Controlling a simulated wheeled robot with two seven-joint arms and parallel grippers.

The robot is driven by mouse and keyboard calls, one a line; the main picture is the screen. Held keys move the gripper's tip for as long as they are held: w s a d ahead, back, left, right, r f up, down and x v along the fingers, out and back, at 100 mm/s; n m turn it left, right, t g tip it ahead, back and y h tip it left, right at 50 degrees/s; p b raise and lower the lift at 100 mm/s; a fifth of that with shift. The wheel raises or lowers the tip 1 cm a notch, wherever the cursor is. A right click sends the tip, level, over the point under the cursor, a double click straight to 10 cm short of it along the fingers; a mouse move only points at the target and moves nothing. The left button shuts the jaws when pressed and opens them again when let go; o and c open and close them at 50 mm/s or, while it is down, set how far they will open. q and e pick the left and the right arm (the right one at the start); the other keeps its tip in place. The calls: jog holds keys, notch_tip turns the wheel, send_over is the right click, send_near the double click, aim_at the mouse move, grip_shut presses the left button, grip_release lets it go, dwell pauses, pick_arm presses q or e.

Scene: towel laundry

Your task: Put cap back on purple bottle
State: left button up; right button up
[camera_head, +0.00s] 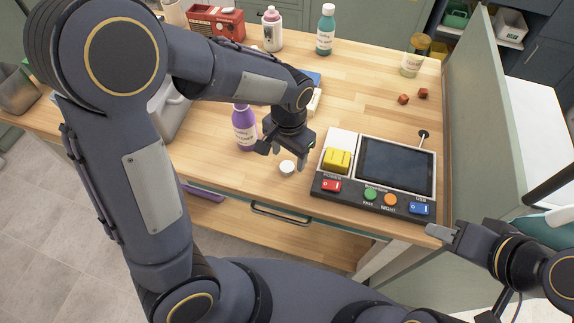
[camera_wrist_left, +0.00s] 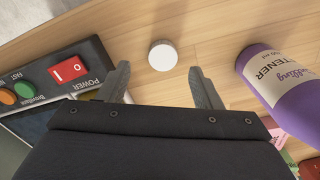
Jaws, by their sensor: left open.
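The purple bottle (camera_head: 244,128) stands upright on the wooden counter, left of my left gripper; it also shows at the right of the left wrist view (camera_wrist_left: 284,92). A small round white cap (camera_head: 287,167) lies on the counter near the front edge. In the left wrist view the cap (camera_wrist_left: 163,56) lies beyond the fingertips, roughly between their lines. My left gripper (camera_head: 285,150) is open and empty, above the counter beside the cap. My right gripper (camera_head: 440,233) is at the lower right, off the counter's front corner; its finger gap is unclear.
A control panel (camera_head: 330,197) with colored buttons and a screen sits right of the cap. Behind are a teal bottle (camera_head: 325,32), a pink-white bottle (camera_head: 272,32), a red box (camera_head: 228,22) and small red cubes (camera_head: 404,99). A grey container (camera_head: 170,112) stands left of the purple bottle.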

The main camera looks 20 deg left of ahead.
aim_at(287, 166)
pick_arm(q)
jog(key=f, duration=0.4)
jog(key=shift+a+f+p, duration=0.15)
jog(key=shift+a+p, duration=0.05)
jog(key=shift+p, duration=0.1)
jog(key=c, duration=1)
jog(key=shift+c, duration=0.2)
jog(key=shift+r, duration=0.4)
notch_tip(287, 166, up, 2)
jog(key=shift+w+r, duration=0.1)
jog(key=shift+r, duration=0.15)
jog(key=s+d+r+b, duration=0.1)
jog(key=d+r+b, duration=0.1)
jog(key=d+r, duration=0.7)
jog(key=d, duration=0.5)
jog(key=shift+s+r, duration=0.4)
